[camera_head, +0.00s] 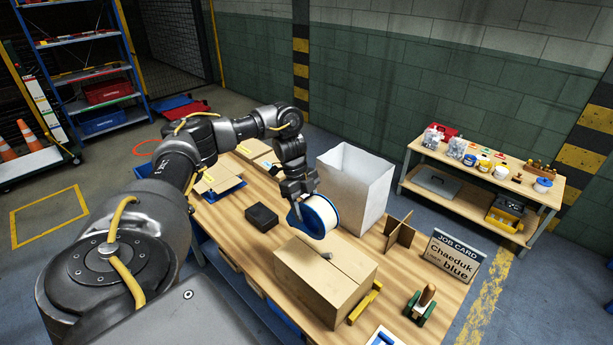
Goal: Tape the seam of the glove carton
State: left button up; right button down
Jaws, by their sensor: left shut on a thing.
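The closed brown carton (318,287), which I take for the glove carton, lies on the wooden workbench (228,225), its seam running along the top. My left gripper (297,192) is shut on a white tape roll with blue sides (320,216). It holds the roll beyond the carton's far edge; whether the roll touches anything below I cannot tell. The fingertips are partly hidden by the roll. My right gripper is not in view.
A tall white open box (355,187) stands behind the roll. A black block (262,217) lies left of the carton.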

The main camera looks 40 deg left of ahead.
aim_at(307, 220)
pick_arm(q)
jog(key=shift+d+f+b, duration=0.1)
jog(key=shift+f+b, duration=0.6)
jog(key=shift+f, duration=0.05)
notch_tip(307, 220, down, 4)
jog(key=b, duration=0.5)
jog(key=shift+f, duration=0.25)
jog(key=d+b, duration=0.5)
jog(key=d, duration=2.1)
jog(key=a+p, duration=0.1)
jog(key=a, duration=0.7)
jog(key=a+p, duration=0.2)
jog(key=a, duration=0.6)
jog(key=a+p, duration=0.2)
jog(key=a, duration=0.7)
jog(key=shift+r, duration=0.3)
jog(key=shift+a, duration=0.6)
jog(key=shift+f, duration=0.7)
jog(key=shift+d, duration=0.2)
